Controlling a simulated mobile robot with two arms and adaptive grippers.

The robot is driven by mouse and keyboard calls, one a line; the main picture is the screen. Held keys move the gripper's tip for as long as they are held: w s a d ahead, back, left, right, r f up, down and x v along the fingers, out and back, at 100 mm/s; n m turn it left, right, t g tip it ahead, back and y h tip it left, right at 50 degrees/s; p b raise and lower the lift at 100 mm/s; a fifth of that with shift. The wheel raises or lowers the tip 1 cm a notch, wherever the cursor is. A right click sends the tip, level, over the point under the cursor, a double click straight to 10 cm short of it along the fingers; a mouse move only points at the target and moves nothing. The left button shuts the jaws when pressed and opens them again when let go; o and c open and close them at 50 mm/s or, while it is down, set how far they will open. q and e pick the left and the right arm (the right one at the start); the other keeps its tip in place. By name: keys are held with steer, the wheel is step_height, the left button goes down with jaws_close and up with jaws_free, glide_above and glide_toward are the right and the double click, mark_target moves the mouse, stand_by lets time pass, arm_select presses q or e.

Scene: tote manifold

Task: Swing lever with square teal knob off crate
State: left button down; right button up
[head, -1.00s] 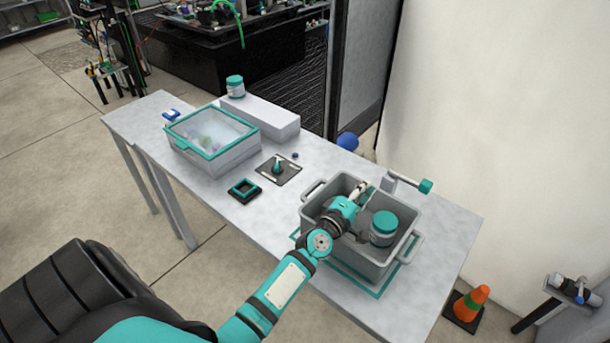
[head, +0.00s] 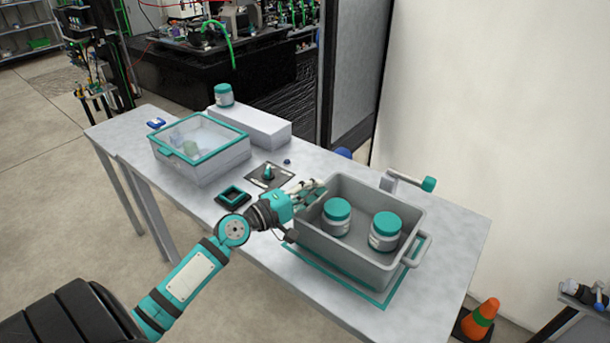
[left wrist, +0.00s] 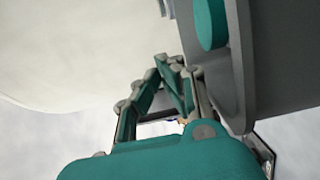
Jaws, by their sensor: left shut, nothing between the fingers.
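The lever (head: 405,179) is a light bar on a pale post behind the grey crate (head: 345,254). Its teal knob (head: 428,184) is at the right end, by the crate's back right corner. I cannot tell if the bar passes over the rim. The crate stands on a teal outline and holds two teal-lidded jars, one to the left (head: 337,217) and one to the right (head: 384,231). My left gripper (head: 318,190) is shut and empty at the crate's left rim. Its fingers (left wrist: 165,75) show in the left wrist view. My right gripper is out of view.
Left of the crate are a teal square frame (head: 233,197) and a dark plate with a small teal-topped peg (head: 269,175). A lidded clear-topped box (head: 200,158) and a white block (head: 250,127) stand farther back. An orange cone (head: 480,320) stands on the floor at right.

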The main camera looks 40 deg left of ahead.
arm_select(q)
step_height(320, 180, up, 6)
steer(key=s+p, duration=0.2)
steer(key=p, duration=0.4)
steer(key=shift+s+a+r, duration=0.2)
steer(key=shift+s+a, duration=0.1)
steer(key=shift+a, duration=0.1)
steer(key=shift+w, duration=0.1)
steer(key=shift+f, duration=0.1)
